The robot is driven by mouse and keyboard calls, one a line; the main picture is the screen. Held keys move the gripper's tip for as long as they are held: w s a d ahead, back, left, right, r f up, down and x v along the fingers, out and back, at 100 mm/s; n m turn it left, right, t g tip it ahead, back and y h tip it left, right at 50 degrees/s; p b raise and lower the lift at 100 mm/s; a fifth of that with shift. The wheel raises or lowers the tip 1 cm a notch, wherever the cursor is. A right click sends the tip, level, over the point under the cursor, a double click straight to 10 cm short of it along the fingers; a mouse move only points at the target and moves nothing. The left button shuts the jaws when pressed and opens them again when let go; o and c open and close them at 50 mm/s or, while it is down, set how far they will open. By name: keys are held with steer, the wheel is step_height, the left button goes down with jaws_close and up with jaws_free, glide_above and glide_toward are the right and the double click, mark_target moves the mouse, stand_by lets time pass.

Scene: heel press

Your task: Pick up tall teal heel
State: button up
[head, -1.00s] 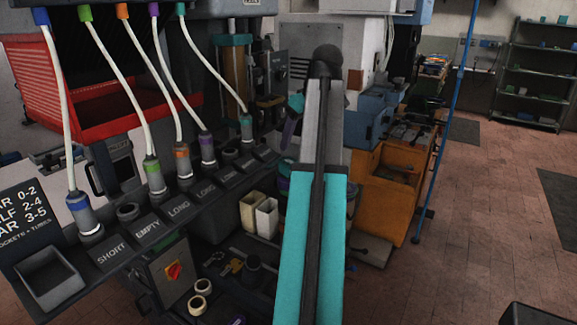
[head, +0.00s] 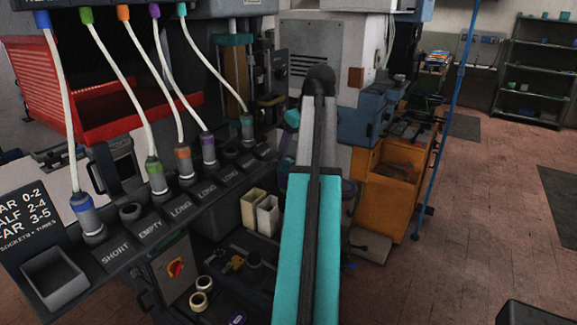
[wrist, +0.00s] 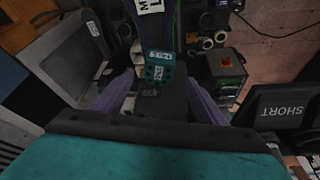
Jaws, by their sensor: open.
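A teal-collared upright piece (head: 247,127) stands at the far end of the socket row in the head view, with a white tube running into its top. I cannot tell whether it is the tall teal heel. My gripper (wrist: 160,98) shows in the wrist view with its two purple fingers spread apart. Nothing is clearly held between them. A teal block with a white label (wrist: 160,66) shows beyond the fingers, apart from them as far as I can tell. In the head view my teal and grey arm hides most of the gripper.
A dark rack (head: 147,230) with labelled sockets holds several coloured tube ends at left. Two cream bins (head: 260,213) stand below it. An orange cabinet (head: 385,190) and a thin blue pole (head: 449,110) stand to the right.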

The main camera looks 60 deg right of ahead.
mark_target(289, 160)
steer(key=shift+p+x, duration=1.15)
steer(key=shift+x, duration=1.35)
steer(key=shift+d, duration=0.15)
steer(key=c, duration=1.2)
steer(key=shift+r, duration=0.1)
step_height(289, 160, up, 9)
steer(key=b, duration=0.3)
steer(key=shift+d, duration=0.1)
steer(key=shift+r, duration=0.45)
